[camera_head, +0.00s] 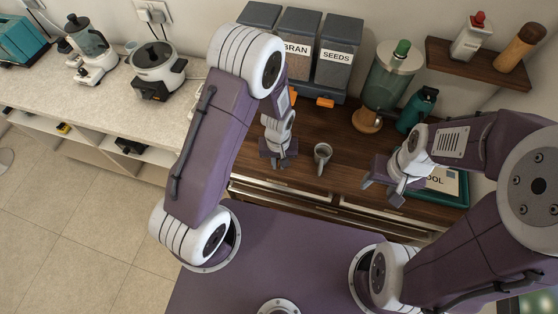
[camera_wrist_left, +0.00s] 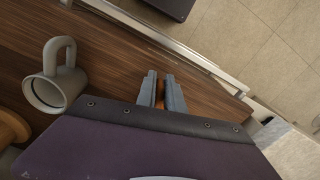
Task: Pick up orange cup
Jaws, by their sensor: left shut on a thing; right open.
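My left gripper (camera_head: 279,160) is over the wooden counter, left of a grey mug. In the left wrist view its fingers (camera_wrist_left: 161,92) are close together, with a small orange patch, the orange cup (camera_wrist_left: 160,95), between them. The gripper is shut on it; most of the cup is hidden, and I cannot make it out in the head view. The grey mug (camera_head: 322,156) stands apart from the fingers and also shows in the left wrist view (camera_wrist_left: 55,82). My right gripper (camera_head: 381,186) is open and empty, at the right near the framed sign.
The wooden counter (camera_head: 345,172) is clear around the grey mug. Behind stand cereal dispensers (camera_head: 338,55) with orange spouts, a glass drink dispenser (camera_head: 387,85) and a teal bottle (camera_head: 417,108). A framed sign (camera_head: 447,184) lies at right. A shelf (camera_head: 455,60) overhangs the back right.

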